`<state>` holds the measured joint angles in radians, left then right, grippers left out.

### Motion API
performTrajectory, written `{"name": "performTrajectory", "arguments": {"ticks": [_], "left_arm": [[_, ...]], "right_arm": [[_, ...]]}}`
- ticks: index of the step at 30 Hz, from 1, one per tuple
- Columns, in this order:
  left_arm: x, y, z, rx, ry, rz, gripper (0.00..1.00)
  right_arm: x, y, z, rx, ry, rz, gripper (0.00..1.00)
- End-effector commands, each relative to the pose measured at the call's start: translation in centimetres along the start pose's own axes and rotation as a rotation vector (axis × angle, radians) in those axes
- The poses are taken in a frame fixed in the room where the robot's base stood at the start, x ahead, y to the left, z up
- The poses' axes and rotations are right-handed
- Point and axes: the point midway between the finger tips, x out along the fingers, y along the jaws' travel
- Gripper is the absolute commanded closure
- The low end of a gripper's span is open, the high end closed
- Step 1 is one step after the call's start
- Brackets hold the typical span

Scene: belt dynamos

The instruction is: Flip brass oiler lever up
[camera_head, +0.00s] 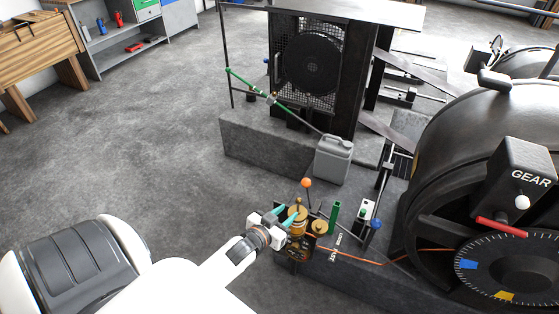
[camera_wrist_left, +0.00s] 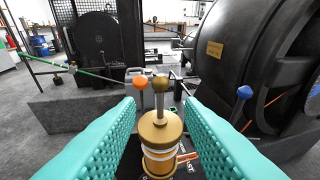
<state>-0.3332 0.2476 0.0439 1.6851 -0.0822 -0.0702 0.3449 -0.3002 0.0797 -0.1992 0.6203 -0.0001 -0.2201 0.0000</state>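The brass oiler (camera_head: 297,222) stands on the machine's base, in front of my left gripper (camera_head: 284,217). In the left wrist view it is a gold cylinder (camera_wrist_left: 160,131) with a pale band, between and beyond the two teal fingers. A thin lever with a dull brass ball knob (camera_wrist_left: 159,85) shows above its cap; from this angle I cannot tell its exact tilt. My left gripper (camera_wrist_left: 160,138) is open and holds nothing; both fingers appear apart from the oiler. My right gripper is not in view.
An orange ball knob (camera_head: 306,183) stands close behind the oiler. A second brass cylinder (camera_head: 319,227), a green post (camera_head: 334,217) and a blue ball knob (camera_head: 376,224) are to the right. A grey jerrycan (camera_head: 333,159) stands behind. The floor at left is clear.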

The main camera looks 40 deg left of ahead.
Motion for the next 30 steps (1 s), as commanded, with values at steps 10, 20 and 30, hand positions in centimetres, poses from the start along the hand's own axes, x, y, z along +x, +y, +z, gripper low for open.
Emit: {"name": "performTrajectory", "arguments": {"ticks": [10, 20, 30], "left_arm": [[-2.9, 0.0, 0.0, -0.001, -0.001, 0.001, 0.66], [-2.8, 0.0, 0.0, 0.0, -0.001, 0.0, 0.66], [-2.8, -0.2, -4.6, 0.004, 0.096, 0.007, 0.66]], "right_arm": [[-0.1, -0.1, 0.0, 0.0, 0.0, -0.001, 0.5], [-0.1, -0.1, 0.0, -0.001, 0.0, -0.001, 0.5], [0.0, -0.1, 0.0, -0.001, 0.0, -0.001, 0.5]]}}
